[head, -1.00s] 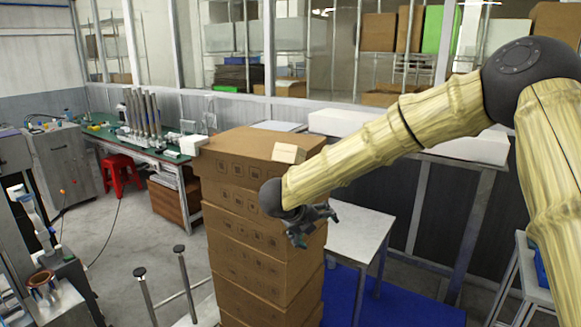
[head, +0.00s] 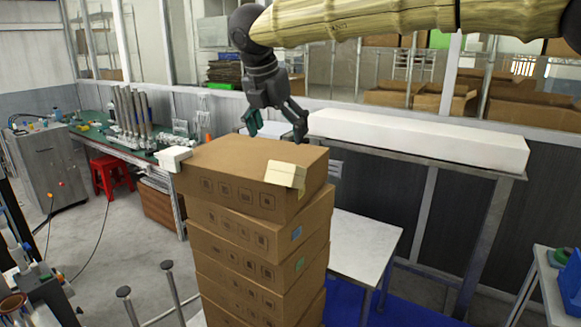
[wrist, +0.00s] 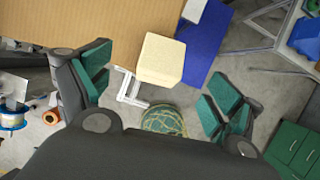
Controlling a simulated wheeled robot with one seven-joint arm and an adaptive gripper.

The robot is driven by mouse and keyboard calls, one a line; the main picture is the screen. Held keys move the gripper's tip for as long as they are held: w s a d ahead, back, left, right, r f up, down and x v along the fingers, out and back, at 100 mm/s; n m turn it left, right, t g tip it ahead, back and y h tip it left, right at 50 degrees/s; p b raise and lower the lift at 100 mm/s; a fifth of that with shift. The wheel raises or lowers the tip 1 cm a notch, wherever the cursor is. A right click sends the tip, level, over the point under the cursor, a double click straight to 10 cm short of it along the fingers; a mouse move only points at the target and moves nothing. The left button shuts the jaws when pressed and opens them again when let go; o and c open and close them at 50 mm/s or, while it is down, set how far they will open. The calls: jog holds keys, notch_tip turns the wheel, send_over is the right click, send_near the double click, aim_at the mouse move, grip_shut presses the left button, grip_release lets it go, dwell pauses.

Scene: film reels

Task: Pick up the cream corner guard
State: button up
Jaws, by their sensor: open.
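The cream corner guard (head: 286,174) sits on the near right corner of the top cardboard box (head: 235,160), overhanging its edge. In the wrist view the cream corner guard (wrist: 161,58) lies between the two finger pads, at the box edge. My gripper (head: 276,126) is open and empty, pointing down above the top box, apart from the guard. Its green-padded fingers (wrist: 158,90) stand wide apart in the wrist view. Nothing hides the guard's top.
The boxes form a tall stack (head: 250,245). A low white table (head: 360,248) stands to the right, and a long white box (head: 420,138) lies on a bench behind.

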aim_at(287, 167)
jog(key=shift+a+f, duration=0.1)
jog(key=shift+a, duration=0.05)
jog(key=shift+s+f, duration=0.1)
jog(key=shift+f, duration=0.15)
jog(key=x, duration=0.1)
jog(key=p+x, duration=0.1)
jog(key=x, duration=0.2)
jog(key=shift+w+d+f+p, duration=0.2)
jog(key=shift+w+d+p, duration=0.05)
jog(key=shift+d+p, duration=0.15)
jog(key=shift+f, duration=0.15)
jog(key=shift+s+f+p, duration=0.25)
jog(key=shift+s+p, duration=0.15)
jog(key=shift+p, duration=0.1)
jog(key=p+x, duration=0.2)
jog(key=x, duration=0.2)
jog(key=shift+f, duration=0.3)
jog(key=shift+s, duration=0.15)
